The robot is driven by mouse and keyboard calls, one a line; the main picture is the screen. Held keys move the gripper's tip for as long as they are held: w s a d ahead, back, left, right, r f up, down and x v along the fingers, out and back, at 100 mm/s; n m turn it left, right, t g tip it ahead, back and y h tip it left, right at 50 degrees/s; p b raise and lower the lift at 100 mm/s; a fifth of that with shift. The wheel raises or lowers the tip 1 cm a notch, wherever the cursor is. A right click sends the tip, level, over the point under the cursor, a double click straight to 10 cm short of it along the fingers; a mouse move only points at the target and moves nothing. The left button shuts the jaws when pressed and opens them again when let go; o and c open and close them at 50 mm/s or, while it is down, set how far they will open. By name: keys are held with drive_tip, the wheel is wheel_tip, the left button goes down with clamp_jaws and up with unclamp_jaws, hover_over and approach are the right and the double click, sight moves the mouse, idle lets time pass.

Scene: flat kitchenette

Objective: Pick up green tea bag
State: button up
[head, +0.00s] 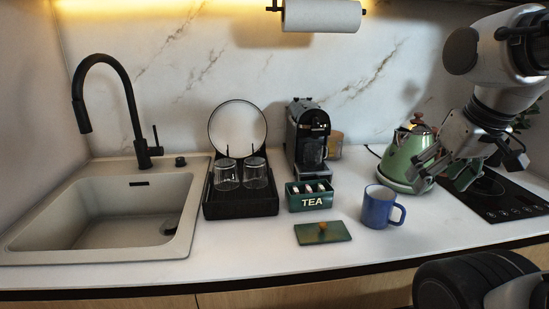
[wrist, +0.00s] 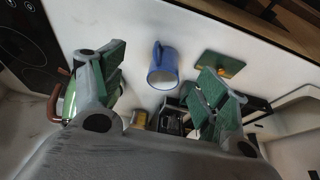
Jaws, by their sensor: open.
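The dark green box marked TEA (head: 310,202) stands open on the white counter in the head view. Several small packets with pale tops (head: 309,188) stand in it; I cannot tell which is the green tea bag. The box's lid (head: 322,233), with a small orange-brown knob, lies in front of it and also shows in the wrist view (wrist: 224,64). My gripper (head: 440,175) is up at the right by the kettle, well apart from the box. In the wrist view its green-padded fingers (wrist: 163,80) are spread and empty. The right finger hides much of the box area.
A blue mug (head: 378,207) stands right of the box. A green kettle (head: 405,158) is behind it, near a black hob (head: 500,195). A coffee machine (head: 307,140) stands behind the box. A black tray (head: 240,208) with glasses and the sink (head: 105,215) are left.

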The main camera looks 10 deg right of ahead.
drive_tip(key=w+a+f+g, duration=0.1)
drive_tip(key=w+a+f+n+g, duration=0.1)
drive_tip(key=w+f, duration=0.1)
drive_tip(key=shift+w+a, duration=0.25)
drive_tip(key=shift+a, duration=0.15)
drive_tip(key=c, duration=1)
drive_tip(key=w+a+f+g, duration=0.1)
drive_tip(key=w+a, duration=0.2)
drive_tip(key=w, duration=0.1)
drive_tip(key=w+a+f+n+g, duration=0.1)
drive_tip(key=w+a+f, duration=0.1)
drive_tip(key=w+a, duration=0.1)
drive_tip(key=w+a+f+g, duration=0.1)
drive_tip(key=w+a+f, duration=0.1)
drive_tip(key=w, duration=0.4)
drive_tip(key=shift+a+f, duration=0.25)
drive_tip(key=shift+a, duration=0.4)
drive_tip(key=shift+c, duration=0.3)
drive_tip(key=m, duration=0.1)
hover_over(322, 187)
drive_tip(key=shift+s+r+t, duration=0.2)
drive_tip(key=shift+s+t, duration=0.05)
drive_tip(key=shift+t, duration=0.05)
drive_tip(key=shift+s+f, duration=0.15)
drive_tip(key=shift+f, duration=0.2)
drive_tip(key=shift+w+f, duration=0.2)
drive_tip(key=shift+f, duration=1.6)
drive_tip(key=shift+w+f, duration=0.2)
drive_tip(key=shift+f, duration=1.55)
